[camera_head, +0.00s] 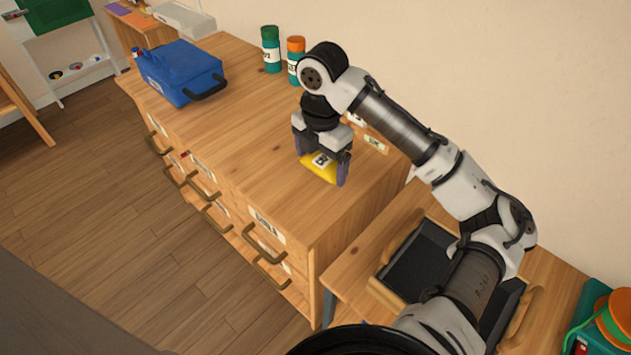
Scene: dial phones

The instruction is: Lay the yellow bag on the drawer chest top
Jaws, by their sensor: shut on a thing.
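The yellow bag (318,171), with a white label, is at the near right part of the drawer chest top (256,160). My gripper (323,168) points down from above and is shut on the bag, with a finger at each side of it. The bag's upper part is partly hidden by my gripper. I cannot tell whether the bag touches the wood or is held just above it. The chest is wooden, with several labelled drawers and metal handles on its front.
A blue bag (180,71) sits at the chest's far left. A green canister (271,49) and an orange-lidded canister (295,60) stand at the back by the wall. A lower table with a dark tray (424,262) is at right. The chest top's middle is clear.

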